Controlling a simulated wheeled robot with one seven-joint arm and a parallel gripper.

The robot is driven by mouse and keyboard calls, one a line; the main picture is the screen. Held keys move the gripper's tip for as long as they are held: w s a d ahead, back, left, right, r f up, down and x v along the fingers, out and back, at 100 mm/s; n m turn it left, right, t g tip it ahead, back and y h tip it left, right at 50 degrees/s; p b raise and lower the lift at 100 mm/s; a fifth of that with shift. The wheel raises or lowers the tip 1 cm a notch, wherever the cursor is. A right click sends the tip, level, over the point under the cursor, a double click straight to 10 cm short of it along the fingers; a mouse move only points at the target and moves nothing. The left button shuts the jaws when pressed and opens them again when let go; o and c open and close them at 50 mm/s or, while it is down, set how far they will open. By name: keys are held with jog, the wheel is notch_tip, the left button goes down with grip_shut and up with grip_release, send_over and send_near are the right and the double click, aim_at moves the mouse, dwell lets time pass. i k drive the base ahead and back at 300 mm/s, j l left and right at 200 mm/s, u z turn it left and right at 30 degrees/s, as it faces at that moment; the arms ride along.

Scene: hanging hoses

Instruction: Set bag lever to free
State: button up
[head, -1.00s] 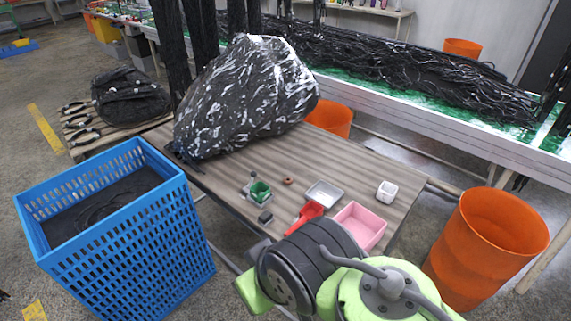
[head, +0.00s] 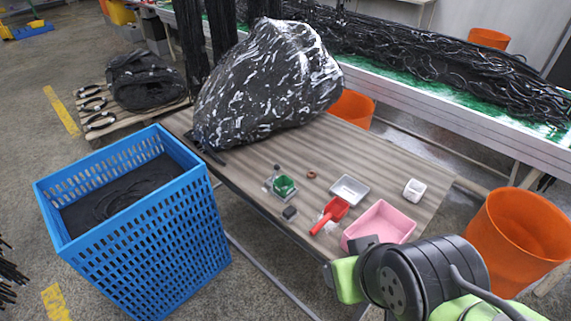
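A large black bag (head: 268,85) with white streaks rests on the far left part of the brown slatted table (head: 400,165). A thin dark bar (head: 207,149) sticks out at the bag's lower left edge; I cannot tell whether it is the bag lever or how it is set. A small grey device with a green box (head: 284,186) and a little knob stands near the table's front edge. My arm shows at the lower right, over the table's near right corner. I cannot make out my gripper's fingers.
On the table are a red scoop (head: 331,213), a pink tray (head: 384,223), a grey tray (head: 349,189) and a white cup (head: 414,189). A blue crate (head: 140,235) stands left, an orange bin (head: 517,235) right. Black hoses (head: 222,40) hang behind the bag.

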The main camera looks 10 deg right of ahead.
aim_at(277, 167)
jog(key=i+j+u, duration=0.25)
jog(key=i+j, duration=0.15)
jog(key=i+j+u, duration=0.25)
jog(key=i, duration=0.25)
jog(key=j, duration=0.1)
